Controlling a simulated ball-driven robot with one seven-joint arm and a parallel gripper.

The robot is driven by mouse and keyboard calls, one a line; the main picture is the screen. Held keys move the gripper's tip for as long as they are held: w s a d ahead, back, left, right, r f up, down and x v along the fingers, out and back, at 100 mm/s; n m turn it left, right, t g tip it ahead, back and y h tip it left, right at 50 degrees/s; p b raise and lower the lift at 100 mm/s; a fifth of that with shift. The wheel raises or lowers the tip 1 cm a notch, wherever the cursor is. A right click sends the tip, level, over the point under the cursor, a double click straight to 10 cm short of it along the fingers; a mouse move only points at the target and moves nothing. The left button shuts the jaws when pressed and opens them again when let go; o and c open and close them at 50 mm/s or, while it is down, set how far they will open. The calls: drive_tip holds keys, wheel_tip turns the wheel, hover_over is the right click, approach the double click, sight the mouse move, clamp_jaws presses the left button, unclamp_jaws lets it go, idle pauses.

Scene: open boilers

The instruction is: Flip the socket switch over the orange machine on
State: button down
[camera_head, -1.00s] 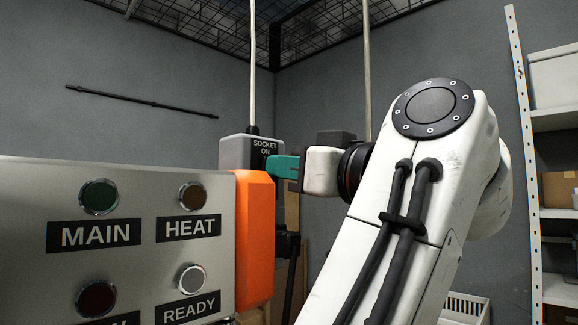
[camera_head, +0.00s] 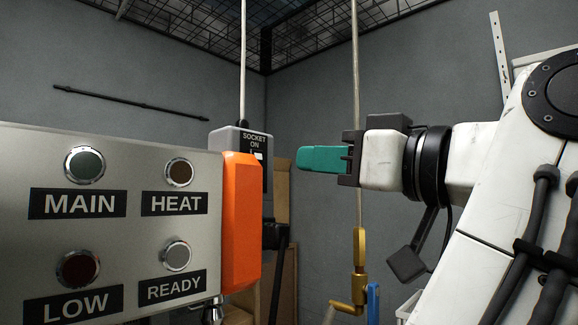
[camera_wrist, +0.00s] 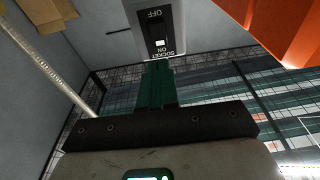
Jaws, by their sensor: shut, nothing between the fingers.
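The socket box (camera_head: 226,141) is grey with a black faceplate lettered SOCKET ON, behind and just above the orange side (camera_head: 241,225) of the machine. A small white switch piece (camera_head: 258,156) shows below ON. My gripper (camera_head: 301,158) has teal fingers, shut and empty, pointing left at the faceplate with a visible gap. Its fingers (camera_wrist: 157,66) also show just below the faceplate in the wrist view.
The machine's metal panel (camera_head: 130,235) with round lamps and labels fills the lower left. A brass valve and pipe (camera_head: 359,265) stand below my gripper. A cable rises from the socket box. Grey wall lies behind, with open space around my gripper.

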drive_tip(key=shift+v, duration=1.5)
